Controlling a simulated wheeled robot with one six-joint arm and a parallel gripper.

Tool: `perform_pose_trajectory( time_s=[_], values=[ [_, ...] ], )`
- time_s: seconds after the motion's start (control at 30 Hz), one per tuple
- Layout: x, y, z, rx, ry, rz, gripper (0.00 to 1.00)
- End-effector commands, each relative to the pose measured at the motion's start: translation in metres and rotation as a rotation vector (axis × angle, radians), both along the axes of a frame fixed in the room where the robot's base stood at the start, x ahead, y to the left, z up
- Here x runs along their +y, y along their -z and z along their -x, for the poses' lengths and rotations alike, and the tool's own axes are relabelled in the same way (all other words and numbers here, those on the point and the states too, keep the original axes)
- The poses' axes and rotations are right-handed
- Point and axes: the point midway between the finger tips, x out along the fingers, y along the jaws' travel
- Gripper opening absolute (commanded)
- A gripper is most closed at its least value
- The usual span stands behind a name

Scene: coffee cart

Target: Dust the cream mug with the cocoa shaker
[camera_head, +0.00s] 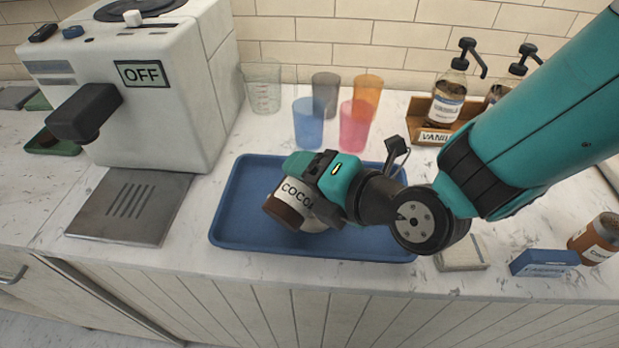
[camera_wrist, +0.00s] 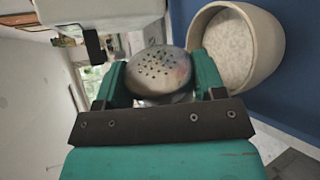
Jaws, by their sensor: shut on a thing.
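My gripper (camera_head: 332,178) is shut on the cocoa shaker (camera_head: 296,190) and holds it tilted over the blue tray (camera_head: 232,203). The shaker has a brown body and a pale "COCOA" label. In the wrist view, its round, perforated metal lid (camera_wrist: 160,74) sits between the two teal fingers. The cream mug (camera_wrist: 274,50) shows there just to the right of the lid, on the blue surface, with a pale, whitish filling. I see no brown powder on that filling. In the head view the mug is mostly or wholly hidden behind the shaker and gripper.
A coffee machine (camera_head: 190,95) with an "OFF" display stands left. Coloured cups, including a blue one (camera_head: 308,123) and a pink one (camera_head: 355,125), stand behind the tray. Pump bottles (camera_head: 447,100) are at back right.

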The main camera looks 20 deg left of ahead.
Motion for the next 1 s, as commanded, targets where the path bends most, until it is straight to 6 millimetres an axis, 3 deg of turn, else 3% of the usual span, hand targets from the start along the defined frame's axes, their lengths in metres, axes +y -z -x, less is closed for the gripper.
perform_pose_trajectory(
  time_s=[0.23, 0.5, 0.8, 1.0],
  values=[
    [0.0, -0.003, 0.0, -0.001, 0.001, -0.001, 0.32],
    [0.0, -0.024, 0.0, -0.001, 0.0, -0.002, 0.32],
    [0.0, 0.002, 0.0, -0.002, 0.0, -0.002, 0.32],
    [0.0, -0.001, 0.0, -0.001, 0.001, -0.001, 0.32]
  ],
)
